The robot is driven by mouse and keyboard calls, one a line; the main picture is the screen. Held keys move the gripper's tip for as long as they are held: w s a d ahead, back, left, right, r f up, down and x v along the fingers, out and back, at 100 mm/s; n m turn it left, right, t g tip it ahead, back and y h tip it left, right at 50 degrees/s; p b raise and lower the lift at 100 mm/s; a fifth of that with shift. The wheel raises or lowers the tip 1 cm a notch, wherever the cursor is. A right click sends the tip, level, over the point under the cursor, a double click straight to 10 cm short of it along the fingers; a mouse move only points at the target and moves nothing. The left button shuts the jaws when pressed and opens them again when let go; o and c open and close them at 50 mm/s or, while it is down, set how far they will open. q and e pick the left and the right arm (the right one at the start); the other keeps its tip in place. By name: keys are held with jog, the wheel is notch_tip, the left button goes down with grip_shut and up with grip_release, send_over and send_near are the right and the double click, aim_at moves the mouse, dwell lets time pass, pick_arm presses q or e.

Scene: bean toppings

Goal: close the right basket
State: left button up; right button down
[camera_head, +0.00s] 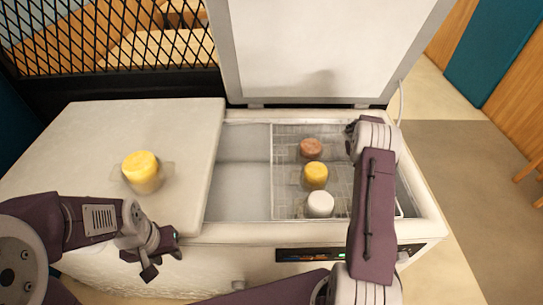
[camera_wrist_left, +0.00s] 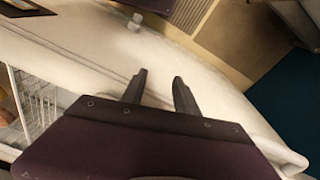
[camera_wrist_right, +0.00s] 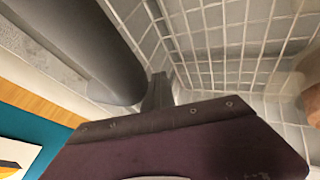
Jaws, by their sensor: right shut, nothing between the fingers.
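The white chest freezer (camera_head: 230,233) has its right lid (camera_head: 325,45) standing open. A wire basket (camera_head: 285,150) sits in the right part of its open bay. It holds a brown-topped jar (camera_head: 311,148), a yellow-topped jar (camera_head: 315,175) and a white-topped jar (camera_head: 320,204). My right arm reaches over the basket's right side and hides part of it. In the right wrist view my right gripper (camera_wrist_right: 158,88) is shut and empty, close to the wire mesh (camera_wrist_right: 225,35). My left gripper (camera_head: 152,262) is open and empty in front of the freezer; its spread fingers show in the left wrist view (camera_wrist_left: 160,90).
A yellow-lidded jar (camera_head: 142,170) stands on the closed left top (camera_head: 90,135) of the freezer. A black mesh panel (camera_head: 110,45) rises behind. The bay left of the basket (camera_head: 243,175) looks empty. Open floor (camera_head: 465,165) lies to the right.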

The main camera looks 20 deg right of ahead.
pick_arm(q)
jog(key=shift+a+r, duration=0.15)
pick_arm(e)
jog(key=d, duration=0.2)
jog(key=s+d, duration=0.1)
jog(key=shift+d+r, duration=0.1)
jog(key=shift+d, duration=0.25)
jog(key=shift+d+r, duration=0.1)
jog(key=shift+r, duration=0.05)
